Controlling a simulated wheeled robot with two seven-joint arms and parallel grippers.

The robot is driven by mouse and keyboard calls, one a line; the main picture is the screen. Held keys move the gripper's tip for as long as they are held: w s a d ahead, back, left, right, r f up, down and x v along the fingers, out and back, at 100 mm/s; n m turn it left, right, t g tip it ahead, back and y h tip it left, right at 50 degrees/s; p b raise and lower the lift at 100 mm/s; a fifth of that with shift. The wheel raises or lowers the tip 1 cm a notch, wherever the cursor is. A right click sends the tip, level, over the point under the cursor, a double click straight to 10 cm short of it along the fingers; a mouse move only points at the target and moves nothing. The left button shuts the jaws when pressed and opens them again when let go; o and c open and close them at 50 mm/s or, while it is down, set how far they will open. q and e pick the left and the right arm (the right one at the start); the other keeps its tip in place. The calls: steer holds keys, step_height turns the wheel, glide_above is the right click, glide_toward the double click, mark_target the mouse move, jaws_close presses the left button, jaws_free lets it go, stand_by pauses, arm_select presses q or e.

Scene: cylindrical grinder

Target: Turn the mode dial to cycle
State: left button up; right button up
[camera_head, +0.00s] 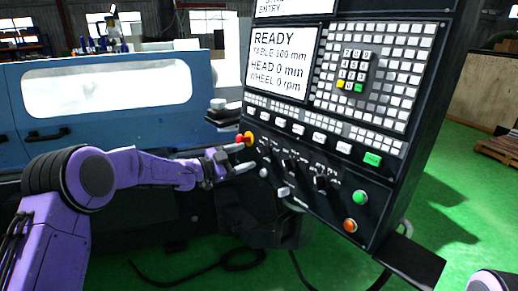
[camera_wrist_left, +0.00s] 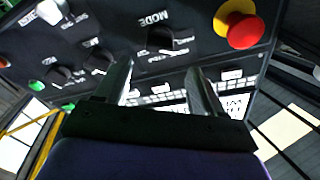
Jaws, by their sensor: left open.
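The mode dial (camera_wrist_left: 160,38) is a dark round knob under the word MODE on the black control panel, seen upside down in the left wrist view. In the head view the mode dial (camera_head: 265,151) is small and sits just right of the red emergency button. Its position labels are too small to read. My left gripper (camera_head: 249,156) is open at the panel's lower left, its fingers pointing at the dial. In the left wrist view the left gripper (camera_wrist_left: 160,68) has its fingertips apart, just short of the dial, with nothing between them. My right gripper is out of view.
The red emergency button (camera_wrist_left: 244,30) on its yellow ring is close beside the dial. Two other dark dials (camera_head: 290,163) (camera_head: 320,183) follow to the right. A green button (camera_head: 359,198) and an orange-red button (camera_head: 350,225) are lower right. The screen (camera_head: 282,68) reads READY.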

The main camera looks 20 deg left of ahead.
mark_target(261, 154)
arm_select(q)
steer(key=p+x, duration=0.1)
steer(key=x, duration=0.4)
steer(key=shift+w+d+r+p, duration=0.1)
steer(key=shift+w+d+p, duration=0.15)
steer(key=shift+p, duration=0.15)
steer(key=shift+w+d, duration=0.35)
steer(key=shift+w, duration=0.05)
steer(key=c, duration=1)
steer(key=shift+f+m+b, duration=0.35)
steer(key=shift+m+b, duration=0.25)
steer(key=shift+b, duration=0.15)
steer(key=m+b, duration=0.3)
steer(key=m+g+b, duration=0.1)
steer(key=m+b, duration=0.2)
steer(key=b, duration=0.1)
steer(key=shift+d+f+g, duration=0.1)
steer(key=shift+f+g, duration=0.05)
steer(key=shift+g, duration=0.15)
steer(key=m+g+b, duration=0.1)
steer(key=m+b, duration=0.2)
steer(key=m, duration=0.2)
steer(key=shift+s+m+y+b, duration=0.1)
steer(key=shift+m+y+b, duration=0.3)
steer(key=shift+m+b, duration=1.45)
arm_select(e)
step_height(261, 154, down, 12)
steer(key=shift+p, duration=0.3)
arm_select(q)
steer(key=shift+m, duration=0.45)
